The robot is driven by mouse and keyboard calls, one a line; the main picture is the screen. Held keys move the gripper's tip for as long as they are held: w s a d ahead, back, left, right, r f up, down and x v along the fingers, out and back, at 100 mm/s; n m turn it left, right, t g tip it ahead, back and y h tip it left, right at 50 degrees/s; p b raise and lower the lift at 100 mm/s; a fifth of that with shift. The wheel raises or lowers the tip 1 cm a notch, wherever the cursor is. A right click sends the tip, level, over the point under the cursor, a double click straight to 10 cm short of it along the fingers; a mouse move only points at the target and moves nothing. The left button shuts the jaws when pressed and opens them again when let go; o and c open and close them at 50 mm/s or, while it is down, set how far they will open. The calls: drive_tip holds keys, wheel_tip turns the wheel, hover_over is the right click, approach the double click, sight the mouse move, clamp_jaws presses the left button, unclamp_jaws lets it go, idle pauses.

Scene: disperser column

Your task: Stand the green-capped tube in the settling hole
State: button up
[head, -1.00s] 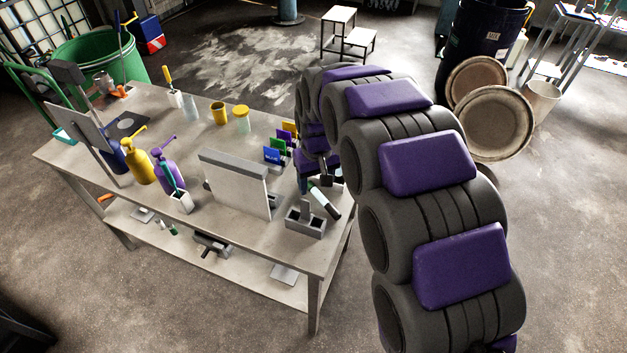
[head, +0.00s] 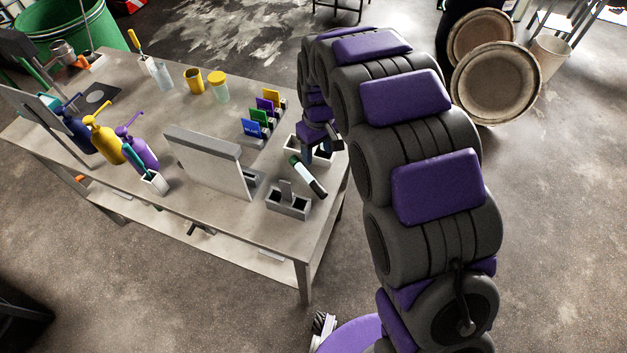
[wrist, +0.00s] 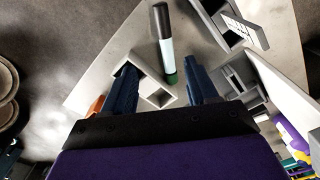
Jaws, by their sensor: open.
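The tube (head: 308,176) has a dark green end, a pale middle and a black far end. It slants between a pale open-topped holder and a grey two-hole block (head: 290,206). Whether it lies or leans there is unclear. In the wrist view the tube (wrist: 164,42) points away from me, its green end near the space between my fingertips. My gripper (wrist: 161,74) is open, with the pale holder (wrist: 136,60) below and between the fingers. In the head view my gripper (head: 317,152) is over that holder, partly hidden by my arm. Which opening is the settling hole is unclear.
An upright pale panel (head: 205,165) stands left of the grey block. Coloured cards (head: 258,116), a yellow-lidded jar (head: 219,88) and pump bottles (head: 105,142) stand farther left on the table. The table's right edge is close to the holder.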

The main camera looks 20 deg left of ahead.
wheel_tip(320, 180, down, 4)
drive_tip(key=b, duration=0.2)
hover_over(310, 178)
drive_tip(key=f, duration=0.3)
drive_tip(key=a+f, duration=0.1)
drive_tip(key=f, duration=0.2)
drive_tip(key=d+f+b, duration=0.1)
drive_tip(key=d+f, duration=0.1)
drive_tip(key=f, duration=0.1)
drive_tip(key=shift+w+d+f, duration=0.1)
drive_tip(key=shift+d, duration=0.05)
drive_tip(key=shift+a+f, duration=0.35)
drive_tip(key=shift+a, duration=0.75)
drive_tip(key=shift+c, duration=0.5)
drive_tip(key=shift+d, duration=0.8)
drive_tip(key=c, duration=0.6)
drive_tip(key=shift+a, duration=0.1)
drive_tip(key=c, duration=0.3)
drive_tip(key=shift+a, duration=0.35)
clamp_jaws()
